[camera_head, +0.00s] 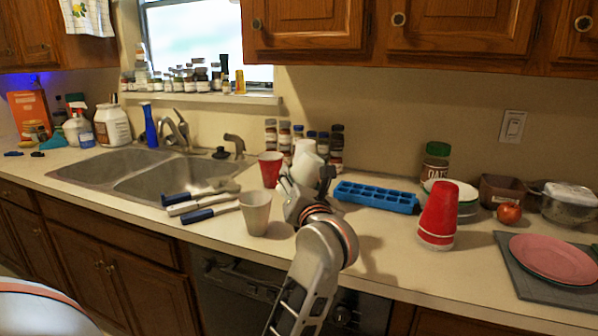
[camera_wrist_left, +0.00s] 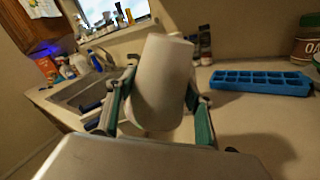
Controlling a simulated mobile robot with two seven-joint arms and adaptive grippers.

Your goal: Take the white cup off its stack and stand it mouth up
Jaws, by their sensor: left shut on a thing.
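My left gripper (camera_head: 306,190) is shut on a white cup (camera_head: 307,158) behind the counter's front edge. In the left wrist view the white cup (camera_wrist_left: 162,85) sits between the two fingers (camera_wrist_left: 158,112); its mouth is not clearly visible. Whether it touches the counter is hidden by the gripper. A stack of red cups (camera_head: 439,210) stands upside down to the right, with a white band near its base. A pale cup (camera_head: 255,213) stands mouth up left of my gripper. A red cup (camera_head: 270,168) stands behind it. My right gripper is not in view.
A blue ice tray (camera_head: 376,197) lies right of my gripper; spice jars (camera_head: 336,147) stand behind. Blue-handled utensils (camera_head: 207,213) lie by the sink (camera_head: 112,165). A pink plate (camera_head: 553,257) lies far right. The counter between gripper and red stack is clear in front.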

